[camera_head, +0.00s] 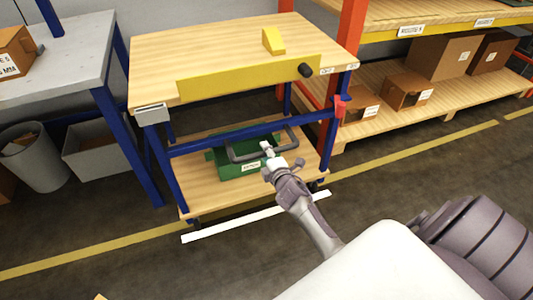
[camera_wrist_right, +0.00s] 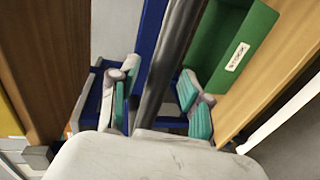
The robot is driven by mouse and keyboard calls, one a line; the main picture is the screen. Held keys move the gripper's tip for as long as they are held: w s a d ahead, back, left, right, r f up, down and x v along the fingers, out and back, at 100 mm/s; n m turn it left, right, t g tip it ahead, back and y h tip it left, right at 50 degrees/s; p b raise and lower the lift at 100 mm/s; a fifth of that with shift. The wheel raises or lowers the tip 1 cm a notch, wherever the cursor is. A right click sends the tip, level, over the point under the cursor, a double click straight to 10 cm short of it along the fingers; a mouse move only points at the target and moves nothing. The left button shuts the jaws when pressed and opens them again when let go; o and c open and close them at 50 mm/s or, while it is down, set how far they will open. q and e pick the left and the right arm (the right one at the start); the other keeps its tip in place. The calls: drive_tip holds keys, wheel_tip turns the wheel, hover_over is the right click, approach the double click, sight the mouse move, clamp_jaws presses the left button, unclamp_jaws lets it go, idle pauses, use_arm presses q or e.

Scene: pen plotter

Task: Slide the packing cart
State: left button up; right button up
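The packing cart (camera_head: 210,50) has a wooden top, a blue frame and a wooden lower shelf (camera_head: 200,202). A dark grey handle bar (camera_head: 238,157) sticks out at its front. My right gripper (camera_head: 268,150) is at this handle. In the right wrist view, the handle bar (camera_wrist_right: 177,50) runs between the two teal-padded fingers of the right gripper (camera_wrist_right: 158,97). The fingers are apart, with visible gaps beside the bar. My left gripper is not in view.
A green bin (camera_head: 228,170) sits on the lower shelf. A white floor line (camera_head: 258,216) lies before the cart. A grey table (camera_head: 70,50) and bins (camera_head: 35,165) stand left. A rack with boxes (camera_head: 405,90) stands right. Open floor lies in front.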

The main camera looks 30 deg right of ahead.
drive_tip(key=v, duration=1.2)
drive_tip(key=shift+d, duration=0.1)
